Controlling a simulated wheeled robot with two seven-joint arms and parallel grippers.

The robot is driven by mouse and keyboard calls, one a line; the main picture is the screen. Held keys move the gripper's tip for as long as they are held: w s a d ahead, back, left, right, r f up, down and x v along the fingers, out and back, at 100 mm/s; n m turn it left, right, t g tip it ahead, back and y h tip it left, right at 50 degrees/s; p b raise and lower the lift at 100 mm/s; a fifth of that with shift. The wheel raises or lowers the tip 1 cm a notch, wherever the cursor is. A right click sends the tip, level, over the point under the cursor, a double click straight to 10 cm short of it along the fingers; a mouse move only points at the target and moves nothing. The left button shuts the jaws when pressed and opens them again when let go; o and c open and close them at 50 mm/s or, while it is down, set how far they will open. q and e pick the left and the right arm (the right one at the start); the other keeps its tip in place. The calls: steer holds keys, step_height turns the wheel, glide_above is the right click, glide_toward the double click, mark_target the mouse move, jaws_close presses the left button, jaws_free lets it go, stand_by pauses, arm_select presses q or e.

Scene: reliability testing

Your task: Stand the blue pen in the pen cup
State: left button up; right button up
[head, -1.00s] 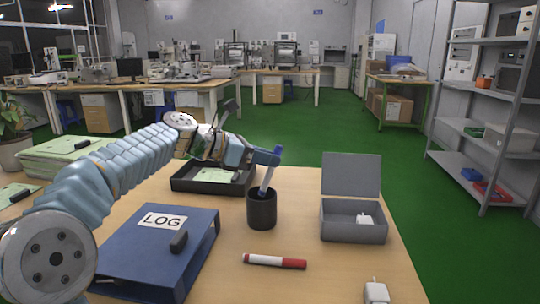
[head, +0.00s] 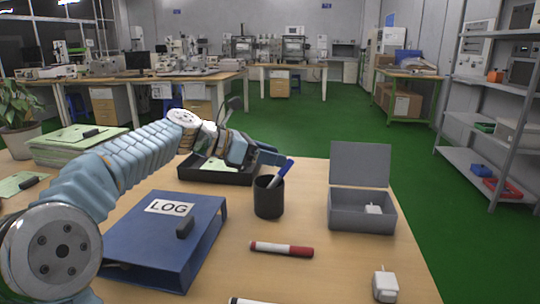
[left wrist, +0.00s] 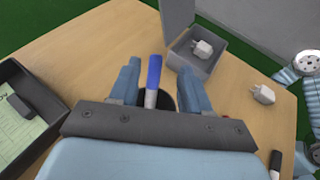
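The blue pen (head: 282,171) stands in the black pen cup (head: 268,198), tilted, its blue end up and leaning right against the rim. In the left wrist view the pen (left wrist: 153,78) shows between the two fingers of my left gripper (left wrist: 158,80), with gaps on both sides. The cup is mostly hidden there. My left gripper (head: 268,157) is open, just behind and above the cup in the head view. My right gripper is not in view.
A blue LOG binder (head: 160,235) lies left of the cup. A black tray (head: 190,173) stands behind, an open grey box (head: 360,212) to the right. A red-and-white marker (head: 282,249) and a white plug adapter (head: 385,286) lie in front on the table.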

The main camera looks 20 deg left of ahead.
arm_select(q)
steer(key=v, duration=1.4)
steer(key=shift+p, duration=0.45)
steer(key=shift+w+f, duration=0.1)
